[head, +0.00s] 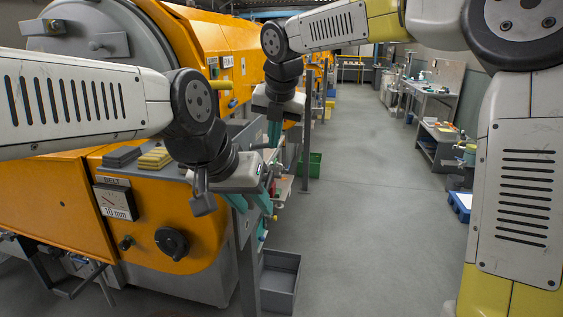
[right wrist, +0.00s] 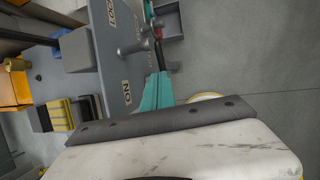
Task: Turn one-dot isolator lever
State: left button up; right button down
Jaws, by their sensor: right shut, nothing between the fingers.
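In the right wrist view a grey panel (right wrist: 112,62) carries the words LOCK and ON. The lever is not clear in the head view, behind my arms.
The orange machine (head: 62,202) fills the left, with a belt gauge (head: 115,202) and a black knob (head: 172,243). A grey bin (head: 280,280) stands on the floor below my left gripper, and a green crate (head: 311,165) lies behind. The aisle (head: 385,225) is clear.

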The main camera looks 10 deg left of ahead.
aim_at(271, 177)
jog(key=x, duration=1.3)
jog(key=shift+w, duration=0.1)
jog(key=shift+w+f, duration=0.15)
jog(key=shift+f, duration=0.15)
jog(key=shift+w+f, duration=0.75)
jog(key=shift+f, duration=0.05)
jog(key=shift+r, duration=0.1)
